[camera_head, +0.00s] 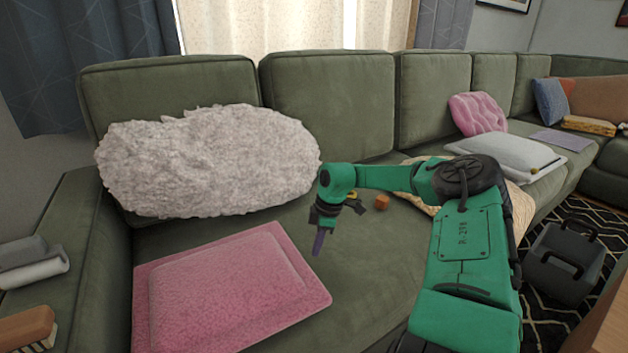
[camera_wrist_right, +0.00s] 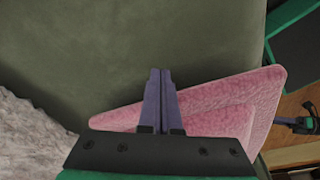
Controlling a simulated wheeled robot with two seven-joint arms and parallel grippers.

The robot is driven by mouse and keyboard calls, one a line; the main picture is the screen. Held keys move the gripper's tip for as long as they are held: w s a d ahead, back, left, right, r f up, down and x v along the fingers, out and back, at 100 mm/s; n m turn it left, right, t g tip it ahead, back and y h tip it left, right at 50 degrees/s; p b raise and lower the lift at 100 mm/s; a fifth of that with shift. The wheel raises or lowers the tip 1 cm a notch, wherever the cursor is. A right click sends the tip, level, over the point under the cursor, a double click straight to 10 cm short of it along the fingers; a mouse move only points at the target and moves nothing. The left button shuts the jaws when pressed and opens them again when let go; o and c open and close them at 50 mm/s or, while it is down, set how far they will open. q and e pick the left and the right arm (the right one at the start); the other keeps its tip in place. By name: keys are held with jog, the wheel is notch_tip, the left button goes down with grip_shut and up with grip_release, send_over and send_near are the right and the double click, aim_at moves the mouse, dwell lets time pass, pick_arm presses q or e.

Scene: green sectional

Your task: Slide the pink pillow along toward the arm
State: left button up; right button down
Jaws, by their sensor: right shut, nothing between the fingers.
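The flat pink pillow (camera_head: 228,285) lies on the sofa seat at the lower left, close to the sofa's left arm (camera_head: 75,240). My right gripper (camera_head: 318,243) points down just to the right of the pillow's right edge. Its purple fingers are together with nothing between them. In the right wrist view the shut fingers (camera_wrist_right: 159,95) overlap the pillow (camera_wrist_right: 255,100) in the picture; I cannot tell whether they touch it.
A white fluffy pillow (camera_head: 208,160) leans on the backrest behind the pink one. A small orange object (camera_head: 382,202) lies on the seat right of my gripper. Rolled cloths (camera_head: 34,265) and a brush (camera_head: 25,328) sit at the far left. A tufted pink cushion (camera_head: 478,114) is farther right.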

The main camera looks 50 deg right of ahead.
jog(key=w+a+p+v, duration=0.1)
jog(key=p+v, duration=0.7)
jog(key=v, duration=0.2)
jog(key=shift+w+a+r+p, duration=0.25)
jog(key=shift+r+p, duration=0.15)
jog(key=shift+r, duration=0.15)
